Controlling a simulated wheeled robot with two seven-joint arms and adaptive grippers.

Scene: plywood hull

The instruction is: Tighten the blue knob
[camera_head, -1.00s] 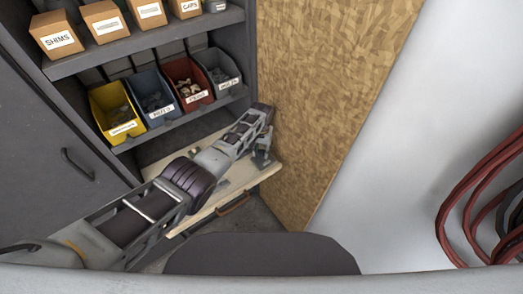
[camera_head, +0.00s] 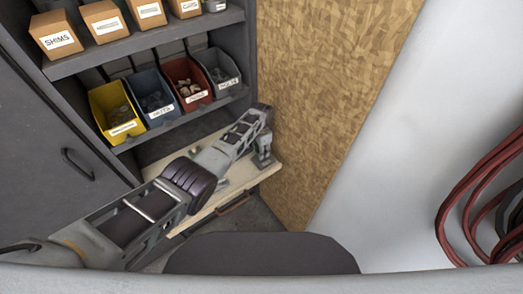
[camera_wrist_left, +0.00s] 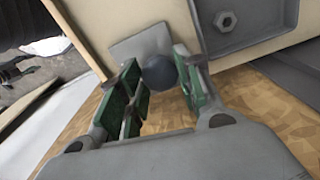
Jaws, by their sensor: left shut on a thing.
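The knob (camera_wrist_left: 158,72) shows in the left wrist view as a dark, round, blue-black ball in front of a square grey plate (camera_wrist_left: 146,47). My left gripper (camera_wrist_left: 160,83) has its green-padded fingers on either side of the knob and is shut on it. In the head view my left gripper (camera_head: 263,158) points down over the pale worktop, close to the plywood wall. The knob cannot be made out there. My right gripper is in neither view.
The pale worktop (camera_head: 206,210) sits under shelves of labelled boxes and yellow, blue, red and grey bins (camera_head: 118,112). The plywood wall (camera_head: 310,100) is close on the right. A grey tray with a hex nut (camera_wrist_left: 227,20) lies near the knob.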

